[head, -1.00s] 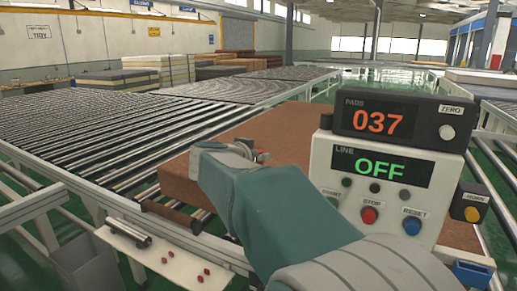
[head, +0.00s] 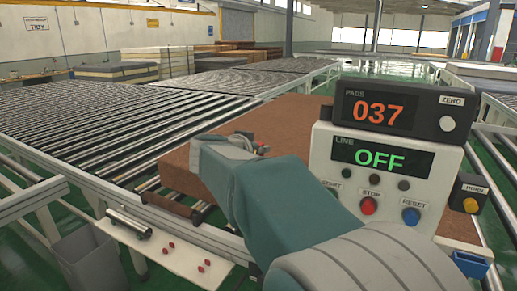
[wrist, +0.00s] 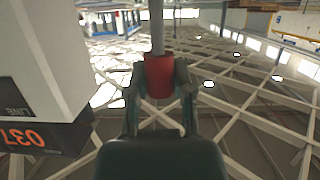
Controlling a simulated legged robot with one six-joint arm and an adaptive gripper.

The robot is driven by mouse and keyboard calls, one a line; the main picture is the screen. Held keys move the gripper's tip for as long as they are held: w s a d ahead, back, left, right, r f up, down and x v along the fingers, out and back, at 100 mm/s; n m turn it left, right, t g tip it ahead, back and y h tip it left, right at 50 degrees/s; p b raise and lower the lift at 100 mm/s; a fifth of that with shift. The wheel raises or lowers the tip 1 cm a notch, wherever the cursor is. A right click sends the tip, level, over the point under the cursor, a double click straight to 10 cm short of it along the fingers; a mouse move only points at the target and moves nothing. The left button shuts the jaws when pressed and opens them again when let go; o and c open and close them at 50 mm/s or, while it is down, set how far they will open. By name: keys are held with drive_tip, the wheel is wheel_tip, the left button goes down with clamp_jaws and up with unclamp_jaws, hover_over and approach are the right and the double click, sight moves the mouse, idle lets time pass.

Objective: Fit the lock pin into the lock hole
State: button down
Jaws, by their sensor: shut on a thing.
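In the wrist view my gripper (wrist: 160,88) is shut on the lock pin, with a finger on each side of its red collar (wrist: 159,75). The pin's grey shaft (wrist: 157,28) extends from the collar to the top edge of that view. In the head view my gripper (head: 258,149) is mostly hidden behind my own wrist, in front of a brown pad (head: 187,166) on the rollers. The pin cannot be made out clearly there. I cannot identify the lock hole in either view.
A control box (head: 327,150) reading OFF stands close right of my arm, under a counter (head: 417,93) reading 037. A white shelf (head: 130,242) with small red pieces is at the lower left. A grey bin (head: 95,265) stands beside it. Roller conveyors (head: 100,125) fill the left.

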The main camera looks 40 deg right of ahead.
drive_tip(key=shift+f, duration=3.05)
idle(0.5)
drive_tip(key=shift+c, duration=2.1)
unclamp_jaws()
drive_tip(key=v, duration=1.2)
